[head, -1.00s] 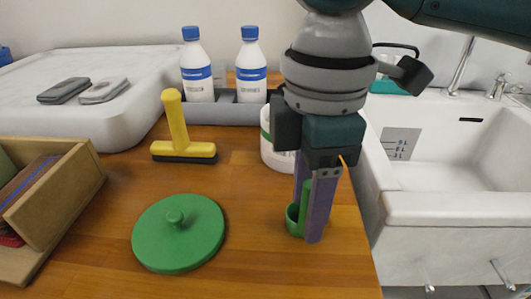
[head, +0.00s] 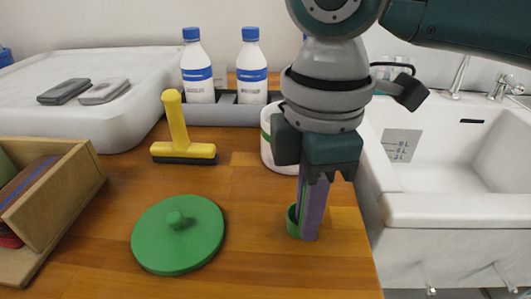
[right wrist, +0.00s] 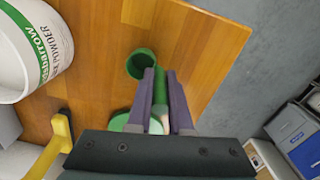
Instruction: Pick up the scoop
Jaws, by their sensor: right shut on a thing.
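The green scoop (head: 292,222) is at the right part of the wooden counter, its cup low by the counter top. In the right wrist view its round cup (right wrist: 141,64) shows beyond the fingertips and its handle runs between the fingers. My right gripper (head: 309,234) points down and is shut on the scoop's handle. In the head view its purple fingers hide most of the handle. Whether the cup touches the counter I cannot tell. My left gripper is not in view.
A white powder tub (head: 268,150) stands close behind my right gripper. A green lid (head: 180,245) lies to the left, with a yellow squeegee (head: 178,125) behind it. A wooden box (head: 75,185) is at far left. A sink (head: 460,210) adjoins the counter on the right.

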